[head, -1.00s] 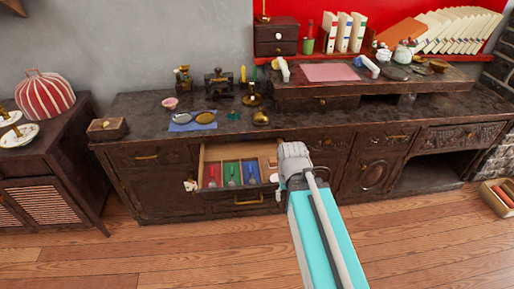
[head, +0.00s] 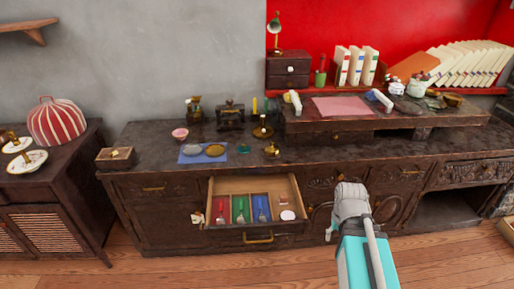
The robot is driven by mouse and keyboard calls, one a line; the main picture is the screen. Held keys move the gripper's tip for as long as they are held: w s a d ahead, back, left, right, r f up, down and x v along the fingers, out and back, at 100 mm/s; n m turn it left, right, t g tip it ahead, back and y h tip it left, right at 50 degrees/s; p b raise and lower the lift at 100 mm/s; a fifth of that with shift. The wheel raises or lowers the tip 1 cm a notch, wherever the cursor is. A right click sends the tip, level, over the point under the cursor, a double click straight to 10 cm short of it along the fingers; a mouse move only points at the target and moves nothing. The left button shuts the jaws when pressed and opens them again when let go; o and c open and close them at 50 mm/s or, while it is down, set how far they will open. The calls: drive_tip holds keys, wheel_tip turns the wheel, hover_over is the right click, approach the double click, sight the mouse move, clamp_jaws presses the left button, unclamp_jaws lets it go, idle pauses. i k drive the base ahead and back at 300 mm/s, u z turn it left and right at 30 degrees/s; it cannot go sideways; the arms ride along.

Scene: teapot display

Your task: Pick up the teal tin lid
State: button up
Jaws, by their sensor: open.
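The teal tin lid (head: 243,149) appears as a small, flat teal piece on the dark counter, just right of a blue mat (head: 187,158). It is small in the head view, so its details do not show. My gripper (head: 334,228) is at the end of my arm, low in front of the cabinet, right of the open drawer. It is open, well below and right of the lid, and touches nothing that I can see. My wrist largely hides its fingers.
An open drawer (head: 257,178) with red, green and blue compartments juts out below the lid. Brass pieces (head: 271,150) stand right of the lid. A raised shelf (head: 386,122) with a pink sheet is further right. The counter's front strip is mostly clear.

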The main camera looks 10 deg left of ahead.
sight(243, 149)
drive_tip(key=z, duration=0.5)
drive_tip(key=k, duration=1.05)
drive_tip(key=u, duration=0.9)
drive_tip(key=i, duration=1)
drive_tip(key=u, duration=0.1)
